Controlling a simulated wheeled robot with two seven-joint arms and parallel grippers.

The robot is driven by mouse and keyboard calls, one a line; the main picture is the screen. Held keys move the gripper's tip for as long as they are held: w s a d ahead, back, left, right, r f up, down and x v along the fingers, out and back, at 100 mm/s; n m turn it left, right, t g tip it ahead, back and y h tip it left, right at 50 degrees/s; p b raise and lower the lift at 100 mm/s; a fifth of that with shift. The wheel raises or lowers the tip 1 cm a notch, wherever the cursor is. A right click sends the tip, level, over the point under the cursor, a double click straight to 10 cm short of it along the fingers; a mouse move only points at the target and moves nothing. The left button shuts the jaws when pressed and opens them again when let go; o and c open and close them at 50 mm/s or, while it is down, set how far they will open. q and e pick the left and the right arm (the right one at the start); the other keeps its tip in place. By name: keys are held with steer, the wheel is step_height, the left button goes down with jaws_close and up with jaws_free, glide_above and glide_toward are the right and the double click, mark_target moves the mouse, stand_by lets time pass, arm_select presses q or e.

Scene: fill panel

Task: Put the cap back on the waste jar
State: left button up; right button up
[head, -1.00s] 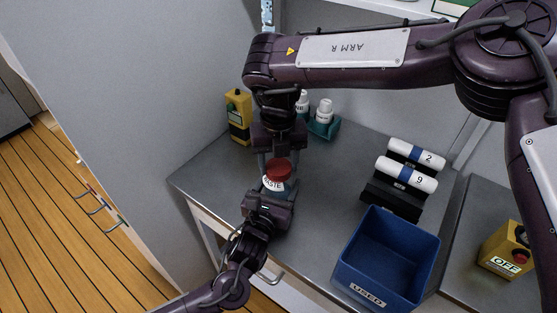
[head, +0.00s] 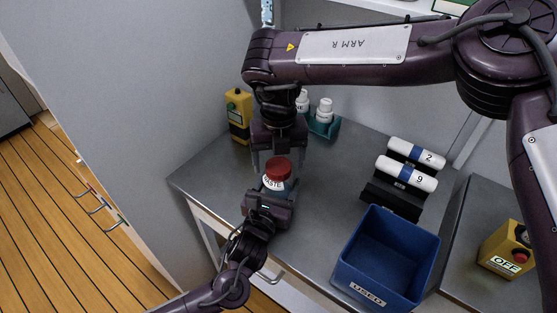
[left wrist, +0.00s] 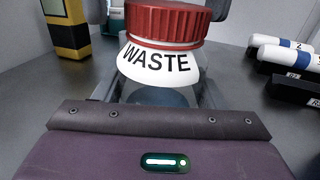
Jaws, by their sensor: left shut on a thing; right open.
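The waste jar (head: 274,186) is clear with a white WASTE label and stands near the table's left front. Its red ribbed cap (head: 278,168) sits on top of it and looks about level; the jar (left wrist: 158,66) and cap (left wrist: 166,22) also show in the left wrist view. My left gripper (head: 272,193) is shut on the jar from the front, its fingers along the jar's sides. My right gripper (head: 277,158) points down over the jar and is open, its fingers either side of the cap and apart from it. The jar's lower part is largely hidden.
A blue USED bin (head: 386,262) stands at the front right. A black rack (head: 393,194) with white tubes is behind it. A yellow device (head: 238,116) and a teal holder (head: 324,127) with white bottles stand at the back. A yellow OFF box (head: 506,250) is far right.

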arm_select(q)
steer(key=o, duration=2)
steer(key=shift+c, duration=0.2)
arm_select(e)
step_height(320, 180, up, 12)
steer(key=shift+f, duration=0.25)
arm_select(q)
steer(key=shift+b+v, duration=0.45)
steer(key=shift+v, duration=3.5)
arm_select(e)
steer(key=shift+f, duration=0.4)
arm_select(q)
steer(key=shift+s, duration=0.1)
arm_select(e)
steer(key=shift+s+f, duration=0.1)
